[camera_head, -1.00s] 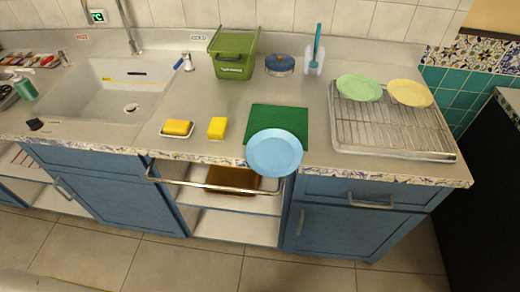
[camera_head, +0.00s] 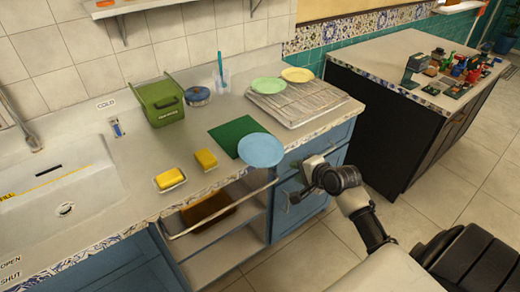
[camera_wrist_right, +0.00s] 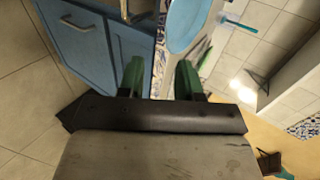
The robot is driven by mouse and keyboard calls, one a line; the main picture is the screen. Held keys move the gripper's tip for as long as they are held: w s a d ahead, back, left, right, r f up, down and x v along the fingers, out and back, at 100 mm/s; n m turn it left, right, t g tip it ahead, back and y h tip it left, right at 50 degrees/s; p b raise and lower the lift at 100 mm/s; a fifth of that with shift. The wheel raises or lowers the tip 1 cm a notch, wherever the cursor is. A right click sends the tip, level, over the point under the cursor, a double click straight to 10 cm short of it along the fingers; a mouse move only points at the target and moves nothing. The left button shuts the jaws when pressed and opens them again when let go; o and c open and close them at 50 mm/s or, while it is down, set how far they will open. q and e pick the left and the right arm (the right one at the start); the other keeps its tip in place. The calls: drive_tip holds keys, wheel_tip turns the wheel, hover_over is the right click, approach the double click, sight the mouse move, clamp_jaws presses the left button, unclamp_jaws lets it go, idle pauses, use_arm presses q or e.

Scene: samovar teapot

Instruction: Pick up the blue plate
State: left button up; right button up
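The blue plate (camera_head: 261,150) lies on the front edge of the green mat (camera_head: 226,134) on the counter, its near rim sticking out over the counter's edge. It also shows at the top of the right wrist view (camera_wrist_right: 186,24). My right gripper (camera_head: 296,180) is in front of the counter, just right of and nearer than the plate, and apart from it. In the right wrist view its two green fingers (camera_wrist_right: 160,78) stand apart with nothing between them, and the plate is beyond their tips. My left gripper is not in view.
A drying rack (camera_head: 305,107) holds a green plate (camera_head: 268,84) and a yellow plate (camera_head: 297,75) behind the blue plate. Yellow sponges (camera_head: 205,158) lie to its left. A dark-sided island (camera_head: 385,120) stands at right.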

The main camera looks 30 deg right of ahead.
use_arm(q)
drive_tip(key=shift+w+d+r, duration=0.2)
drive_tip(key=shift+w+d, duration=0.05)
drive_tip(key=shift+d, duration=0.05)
use_arm(e)
drive_tip(key=r+x, duration=0.1)
drive_tip(key=x, duration=0.9)
drive_tip(key=shift+w, duration=0.45)
drive_tip(key=shift+c, duration=0.3)
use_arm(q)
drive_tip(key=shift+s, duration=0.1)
use_arm(e)
clamp_jaws()
